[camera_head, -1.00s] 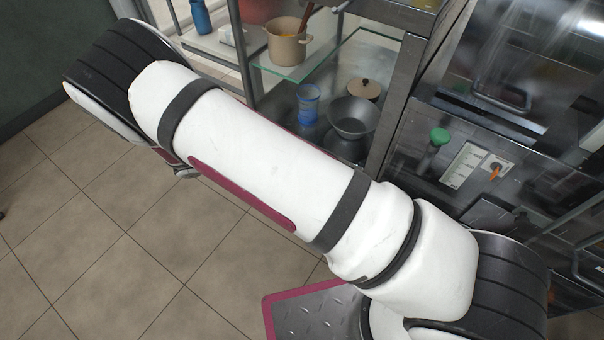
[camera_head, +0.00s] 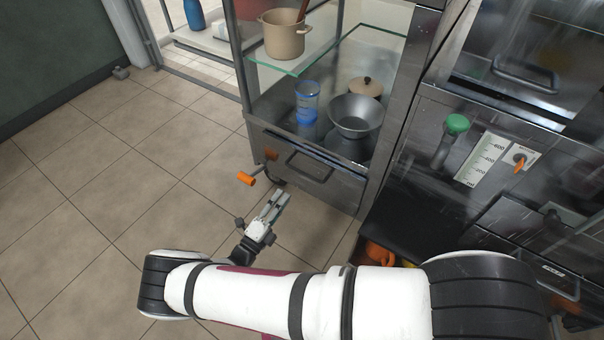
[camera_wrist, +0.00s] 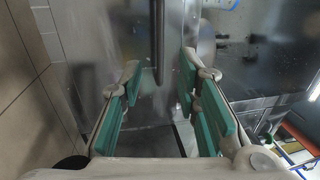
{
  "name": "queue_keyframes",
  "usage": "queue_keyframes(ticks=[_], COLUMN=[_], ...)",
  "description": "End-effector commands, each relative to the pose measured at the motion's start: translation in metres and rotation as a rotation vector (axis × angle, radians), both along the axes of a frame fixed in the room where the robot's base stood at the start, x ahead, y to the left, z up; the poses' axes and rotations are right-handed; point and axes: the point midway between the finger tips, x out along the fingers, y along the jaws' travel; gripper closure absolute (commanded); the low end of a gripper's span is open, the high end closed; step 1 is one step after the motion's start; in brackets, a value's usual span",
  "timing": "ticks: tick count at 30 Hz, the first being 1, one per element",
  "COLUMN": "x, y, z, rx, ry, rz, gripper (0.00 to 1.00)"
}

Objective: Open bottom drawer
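The bottom drawer (camera_head: 335,190) is the metal front under the glass-shelved cabinet, and it looks shut. Its dark bar handle (camera_head: 309,167) sits near the top of the front. My gripper (camera_head: 281,198) is in front of the drawer, lower and to the left of the handle, apart from it in the head view. In the wrist view my gripper (camera_wrist: 160,72) is open, with green pads apart. The handle (camera_wrist: 157,38) runs upright in that view, its lower end between the fingertips. I cannot tell its depth relative to the tips.
An orange-tipped part (camera_head: 247,178) sticks out near the drawer's left edge, close to my gripper. A metal machine (camera_head: 440,115) with a green knob stands to the right. A pot (camera_head: 284,38) and a bowl (camera_head: 355,114) are on the shelves. The tiled floor (camera_head: 110,200) at left is clear.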

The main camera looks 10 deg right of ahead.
Motion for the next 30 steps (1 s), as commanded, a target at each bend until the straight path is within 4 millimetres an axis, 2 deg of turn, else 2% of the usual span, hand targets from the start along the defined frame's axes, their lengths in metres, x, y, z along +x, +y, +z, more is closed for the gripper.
queue_keyframes(ticks=[9,15,21,30], x=[0.041,0.063,0.075,0.078], y=[-0.046,-0.070,-0.082,-0.085], z=[0.011,0.017,0.021,0.022], rx=[0.000,0.001,0.002,0.002], ry=[-0.001,-0.001,-0.001,-0.001], rz=[-0.004,-0.004,-0.003,-0.003], gripper=[0.70,0.70,0.70,0.70])
